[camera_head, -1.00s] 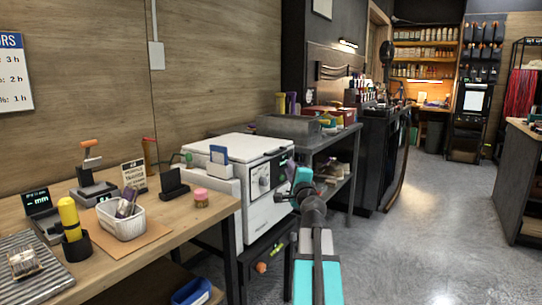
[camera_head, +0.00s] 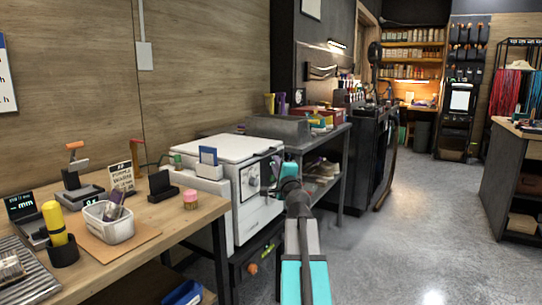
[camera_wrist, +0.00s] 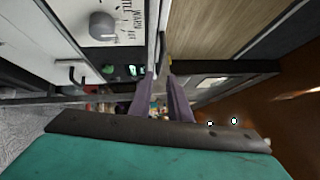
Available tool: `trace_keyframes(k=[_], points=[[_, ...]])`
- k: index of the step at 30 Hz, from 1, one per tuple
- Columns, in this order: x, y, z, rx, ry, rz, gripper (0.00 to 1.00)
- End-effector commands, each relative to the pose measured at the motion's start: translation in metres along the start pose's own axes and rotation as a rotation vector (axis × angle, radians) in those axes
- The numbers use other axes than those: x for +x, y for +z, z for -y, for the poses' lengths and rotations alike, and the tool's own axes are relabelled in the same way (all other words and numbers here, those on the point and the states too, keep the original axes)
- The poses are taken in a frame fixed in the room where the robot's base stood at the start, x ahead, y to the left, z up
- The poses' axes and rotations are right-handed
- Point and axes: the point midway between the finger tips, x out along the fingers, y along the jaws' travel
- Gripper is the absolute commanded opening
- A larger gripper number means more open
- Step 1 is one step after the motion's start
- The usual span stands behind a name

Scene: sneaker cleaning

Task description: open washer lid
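The washer (camera_head: 249,215) is a white box-shaped machine with a flat lid (camera_head: 235,147), which lies shut on top. A knob (camera_head: 253,177) is on its front panel; the knob also shows in the wrist view (camera_wrist: 103,25). My gripper (camera_wrist: 160,73) has its two dark fingers apart, with a narrow gap and nothing clearly held between them. In the head view it is at the upper right of the washer's front, near the lid's front edge, and its fingertips are partly hidden. In the wrist view a pale edge lies close to the fingertips; contact cannot be told.
A blue card holder (camera_head: 208,156) stands at the washer's left side. A wooden workbench (camera_head: 185,225) with a white basket (camera_head: 108,222) is at left. A grey shelf table (camera_head: 335,138) with a grey bin (camera_head: 280,127) stands behind the washer. The floor at right is clear.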

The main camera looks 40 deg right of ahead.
Motion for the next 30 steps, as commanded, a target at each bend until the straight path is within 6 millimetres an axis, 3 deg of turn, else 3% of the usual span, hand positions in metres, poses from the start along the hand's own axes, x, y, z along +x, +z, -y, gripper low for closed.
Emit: trace_keyframes(k=[30], points=[[0.089, 0.001, -0.001, -0.001, 0.000, 0.001, 0.17]])
